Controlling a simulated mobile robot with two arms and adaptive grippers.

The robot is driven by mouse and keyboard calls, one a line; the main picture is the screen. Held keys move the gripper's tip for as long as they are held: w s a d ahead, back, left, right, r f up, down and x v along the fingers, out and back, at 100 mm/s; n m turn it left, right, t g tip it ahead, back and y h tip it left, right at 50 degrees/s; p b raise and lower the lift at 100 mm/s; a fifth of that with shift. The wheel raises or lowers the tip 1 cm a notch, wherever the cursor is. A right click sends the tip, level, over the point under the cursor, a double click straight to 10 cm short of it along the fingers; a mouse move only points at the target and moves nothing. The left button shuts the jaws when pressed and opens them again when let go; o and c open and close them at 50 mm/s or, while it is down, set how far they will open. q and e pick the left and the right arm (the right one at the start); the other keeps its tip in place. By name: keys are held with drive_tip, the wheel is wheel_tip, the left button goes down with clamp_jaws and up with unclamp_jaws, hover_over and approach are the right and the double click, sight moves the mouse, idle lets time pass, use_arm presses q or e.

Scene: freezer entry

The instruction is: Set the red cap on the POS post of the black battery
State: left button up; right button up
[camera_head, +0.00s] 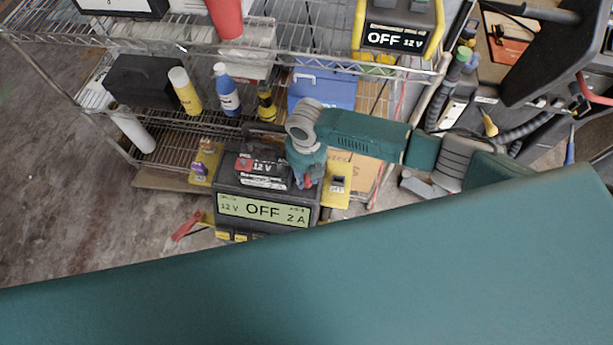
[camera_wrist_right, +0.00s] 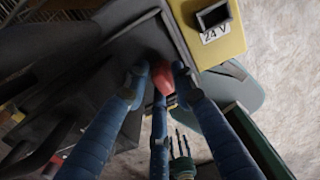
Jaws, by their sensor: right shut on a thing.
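The black battery (camera_head: 228,178) sits low in front of the wire rack, with a "12 V" label on it. My right gripper (camera_head: 306,181) reaches down over its right part. It is shut on the red cap (camera_head: 308,182), which also shows between the blue fingers in the right wrist view (camera_wrist_right: 163,78). The dark surface beyond the cap in that view is close, but I cannot tell whether the cap touches it. The POS post cannot be made out; the gripper covers that area. My left gripper is not in view.
A charger display (camera_head: 262,211) reads "OFF" at the battery's front. A yellow block (camera_head: 338,186) stands right of it; the wrist view shows a yellow block marked "24 V" (camera_wrist_right: 222,48). A wire rack (camera_head: 190,145) with bottles is behind.

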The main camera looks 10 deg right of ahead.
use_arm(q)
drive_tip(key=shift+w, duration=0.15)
use_arm(e)
drive_tip(key=shift+r, duration=0.15)
drive_tip(key=shift+r, duration=0.25)
wheel_tip(320, 180, up, 19)
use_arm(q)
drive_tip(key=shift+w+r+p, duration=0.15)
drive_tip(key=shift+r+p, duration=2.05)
use_arm(e)
wheel_tip(320, 180, up, 4)
hover_over(307, 176)
drive_tip(key=shift+r, duration=0.1)
